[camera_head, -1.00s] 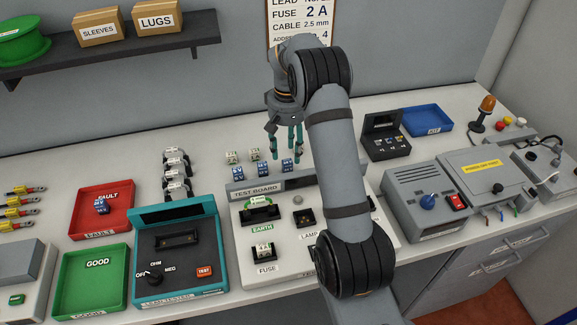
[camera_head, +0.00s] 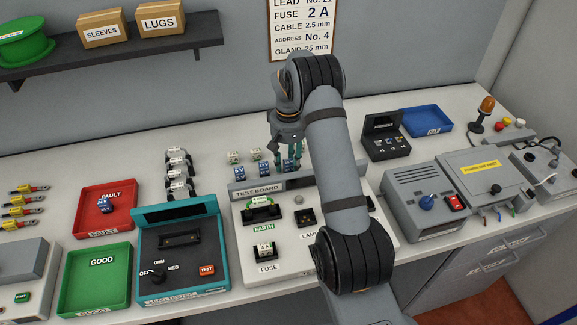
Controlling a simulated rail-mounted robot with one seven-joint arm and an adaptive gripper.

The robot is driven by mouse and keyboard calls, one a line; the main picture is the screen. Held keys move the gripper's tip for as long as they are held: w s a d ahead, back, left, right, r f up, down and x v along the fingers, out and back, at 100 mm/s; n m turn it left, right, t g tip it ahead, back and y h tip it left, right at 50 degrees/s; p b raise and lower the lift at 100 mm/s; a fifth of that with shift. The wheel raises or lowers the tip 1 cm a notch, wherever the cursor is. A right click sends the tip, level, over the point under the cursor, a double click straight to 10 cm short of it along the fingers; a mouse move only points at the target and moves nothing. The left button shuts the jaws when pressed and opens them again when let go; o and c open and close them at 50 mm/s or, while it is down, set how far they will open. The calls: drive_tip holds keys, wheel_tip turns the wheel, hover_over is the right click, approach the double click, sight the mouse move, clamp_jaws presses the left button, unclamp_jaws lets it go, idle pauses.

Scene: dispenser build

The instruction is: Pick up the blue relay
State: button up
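Three small blue blocks with white markings stand in a row behind the test board: a left one (camera_head: 239,172), a middle one (camera_head: 264,168) and a right one (camera_head: 291,167). Another blue block (camera_head: 104,204) lies in the red FAULT tray. The pictures do not label which is the relay. My gripper (camera_head: 288,163) points down at the right block, with its teal fingers apart around or just behind it. The fingers look open. My wrist and arm hide part of this area, and contact with the block cannot be made out.
Two pale blocks (camera_head: 233,156) stand behind the blue ones. The test board (camera_head: 240,218) lies in front, with the teal lead tester (camera_head: 182,270) to its left. A dark hinged box (camera_head: 384,140) and a blue tray (camera_head: 428,121) are to the right. Bare bench lies behind the blocks.

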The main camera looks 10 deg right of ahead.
drive_tip(key=c, duration=0.7)
drive_tip(key=shift+c, duration=0.3)
drive_tip(key=shift+r, duration=0.1)
